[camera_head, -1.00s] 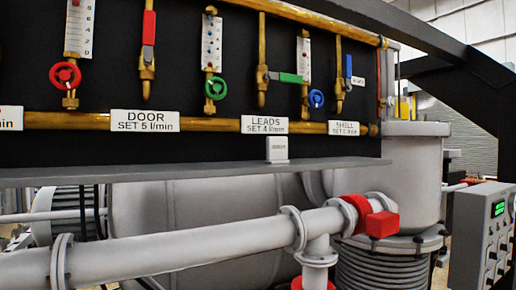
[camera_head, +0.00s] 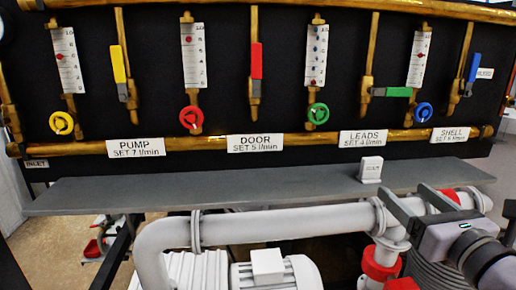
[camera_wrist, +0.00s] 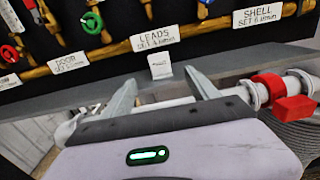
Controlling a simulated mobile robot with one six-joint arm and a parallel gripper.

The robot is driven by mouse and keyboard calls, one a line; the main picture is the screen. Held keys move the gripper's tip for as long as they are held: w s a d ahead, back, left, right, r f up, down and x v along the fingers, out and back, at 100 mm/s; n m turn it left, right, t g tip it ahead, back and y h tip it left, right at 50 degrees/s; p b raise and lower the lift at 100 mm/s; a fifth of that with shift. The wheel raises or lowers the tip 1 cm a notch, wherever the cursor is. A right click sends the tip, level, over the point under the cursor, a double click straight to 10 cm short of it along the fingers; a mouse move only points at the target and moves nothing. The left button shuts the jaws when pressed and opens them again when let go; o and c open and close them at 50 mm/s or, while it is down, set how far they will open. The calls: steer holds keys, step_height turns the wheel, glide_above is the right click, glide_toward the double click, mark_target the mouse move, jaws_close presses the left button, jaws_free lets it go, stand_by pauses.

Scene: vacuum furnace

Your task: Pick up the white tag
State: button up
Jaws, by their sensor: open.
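The white tag (camera_head: 371,168) is a small white block with tiny dark lettering, standing upright on the grey shelf (camera_head: 200,188) below the LEADS label. In the wrist view the tag (camera_wrist: 160,66) shows just beyond the fingertips, roughly centred between them. My gripper (camera_head: 405,192) is at the lower right of the head view, in front of the shelf. Its two grey fingers are apart, with nothing held between them. In the wrist view my gripper (camera_wrist: 163,82) points toward the tag, apart from it.
A black panel with flow gauges, coloured valves and brass pipes rises behind the shelf. Labels read PUMP (camera_head: 136,148), DOOR (camera_head: 255,143), LEADS (camera_head: 364,141) and SHELL (camera_head: 450,134). A white pipe (camera_head: 280,222) runs below the shelf. The shelf left of the tag is clear.

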mark_target(374, 168)
steer(key=w, duration=1)
steer(key=shift+w+a+f, duration=0.15)
steer(key=shift+w+f, duration=0.05)
steer(key=shift+w, duration=0.15)
steer(key=w, duration=0.2)
steer(key=w+p, duration=0.1)
steer(key=w, duration=0.3)
steer(key=shift+a+r, duration=0.2)
steer(key=shift+r, duration=0.1)
steer(key=shift+s, duration=0.2)
steer(key=shift+s+r, duration=0.1)
steer(key=shift+s, duration=0.05)
steer(key=c, duration=1.4)
